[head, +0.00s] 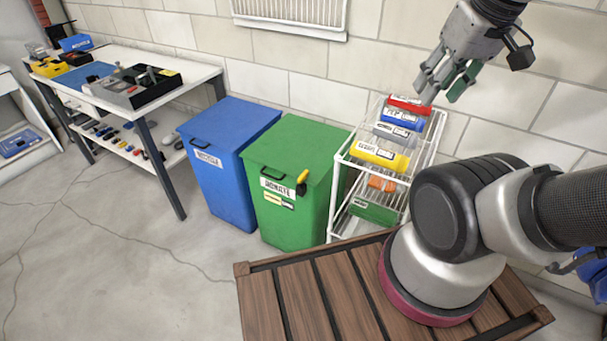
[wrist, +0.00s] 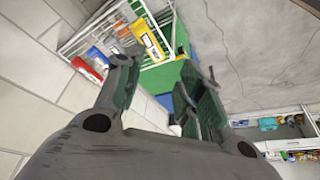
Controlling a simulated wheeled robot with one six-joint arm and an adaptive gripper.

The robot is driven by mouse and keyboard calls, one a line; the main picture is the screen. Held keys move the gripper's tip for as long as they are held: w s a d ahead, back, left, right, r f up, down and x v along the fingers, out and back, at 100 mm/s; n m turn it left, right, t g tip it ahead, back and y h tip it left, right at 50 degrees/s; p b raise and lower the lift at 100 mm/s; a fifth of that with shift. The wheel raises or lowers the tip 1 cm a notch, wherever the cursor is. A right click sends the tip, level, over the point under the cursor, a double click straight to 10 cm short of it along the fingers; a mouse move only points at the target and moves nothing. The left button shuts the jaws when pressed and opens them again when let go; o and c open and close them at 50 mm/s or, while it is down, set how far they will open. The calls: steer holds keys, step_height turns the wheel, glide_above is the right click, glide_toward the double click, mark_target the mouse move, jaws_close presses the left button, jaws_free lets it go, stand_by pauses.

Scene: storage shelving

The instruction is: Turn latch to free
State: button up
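A yellow latch (head: 302,182) is on the front edge of the green bin (head: 307,146), right of its black handle and white label. The latch stands tilted, its upper end leaning right. My gripper (head: 440,87) is up and to the right of the bin, above the wire rack and well apart from the latch. In the wrist view my gripper (wrist: 166,68) has its two fingers spread with nothing between them held. Part of the green bin (wrist: 165,78) shows between the fingers there.
A workbench (head: 190,83) with trays is further left. A slatted wooden surface (head: 290,300) is in front; the floor at left is clear.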

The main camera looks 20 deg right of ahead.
steer(key=w+a+m, duration=0.2)
steer(key=w, duration=0.7)
steer(key=m+g, duration=0.4)
steer(key=m, duration=0.3)
glide_above(305, 173)
step_height(305, 173, down, 39)
steer(key=shift+w, duration=0.15)
step_height(305, 173, down, 8)
steer(key=shift+r, duration=0.1)
jaws_close()
